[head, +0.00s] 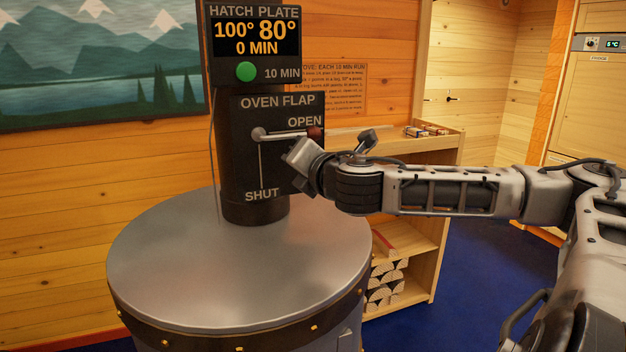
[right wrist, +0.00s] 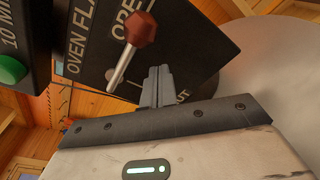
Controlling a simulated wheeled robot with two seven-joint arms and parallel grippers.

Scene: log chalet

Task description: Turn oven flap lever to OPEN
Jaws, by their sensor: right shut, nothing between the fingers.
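The oven flap lever (head: 288,134) is a metal rod with a dark red knob (head: 315,132). It sits on the black OVEN FLAP panel (head: 243,163) and points level to the right, its knob just below the word OPEN. A line on the panel runs down from the pivot to SHUT. My right gripper (head: 300,156) is just below the lever near its knob end. In the right wrist view its fingers (right wrist: 158,72) are shut and empty, beside the rod and the red knob (right wrist: 142,28). I cannot tell whether they touch. My left gripper is out of view.
The round grey stove top (head: 230,265) lies below the panel. Above it is a HATCH PLATE display (head: 256,38) with a green button (head: 246,72). A wooden shelf (head: 408,290) with split logs stands to the right. Blue floor is open further right.

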